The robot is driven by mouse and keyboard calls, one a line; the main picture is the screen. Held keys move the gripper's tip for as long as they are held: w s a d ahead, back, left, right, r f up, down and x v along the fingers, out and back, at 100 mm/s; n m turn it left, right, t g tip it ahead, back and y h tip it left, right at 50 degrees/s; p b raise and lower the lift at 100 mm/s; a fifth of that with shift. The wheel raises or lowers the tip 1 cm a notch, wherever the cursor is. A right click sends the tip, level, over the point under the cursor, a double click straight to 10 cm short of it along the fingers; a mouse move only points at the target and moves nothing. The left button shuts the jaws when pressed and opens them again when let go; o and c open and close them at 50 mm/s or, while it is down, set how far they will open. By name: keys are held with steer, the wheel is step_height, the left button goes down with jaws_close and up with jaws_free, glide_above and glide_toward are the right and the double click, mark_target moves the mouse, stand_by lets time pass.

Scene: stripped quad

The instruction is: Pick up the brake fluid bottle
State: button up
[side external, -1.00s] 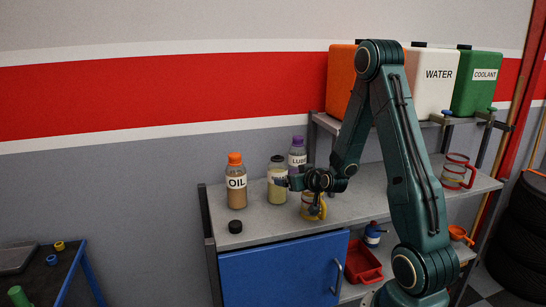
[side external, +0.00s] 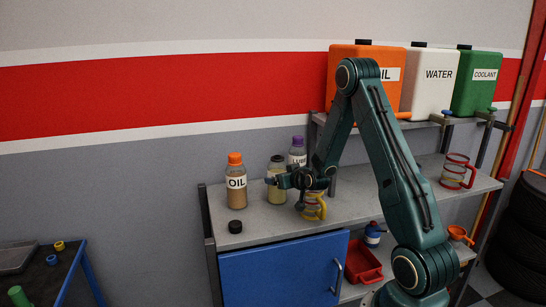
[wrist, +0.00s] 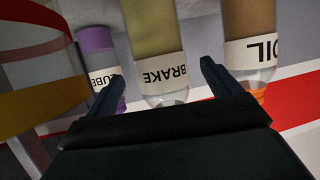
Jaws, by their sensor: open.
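The brake fluid bottle (side external: 278,196), pale yellow with a dark cap, stands upright on the grey bench top between the oil and lube bottles. In the wrist view, which appears upside down, its white BRAKE label (wrist: 168,73) lies between my two fingers. My gripper (side external: 273,181) is open at the bottle's upper half in the side view, partly covering it. The fingertips (wrist: 160,72) also show in the wrist view, one on each side of the bottle's outline. I cannot tell whether either finger touches it.
The orange-capped oil bottle (side external: 236,182) stands left of the brake bottle, with a loose black cap (side external: 235,227) in front. The purple-capped lube bottle (side external: 298,152) is behind to the right. A yellow-handled mug (side external: 314,206) stands under my wrist. Large containers line the upper shelf.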

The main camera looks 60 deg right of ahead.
steer(key=shift+x, duration=2.5)
steer(key=shift+r, duration=0.1)
steer(key=c, duration=1.5)
steer(key=shift+r, duration=0.1)
step_height(320, 180, up, 20)
steer(key=shift+f, duration=0.1)
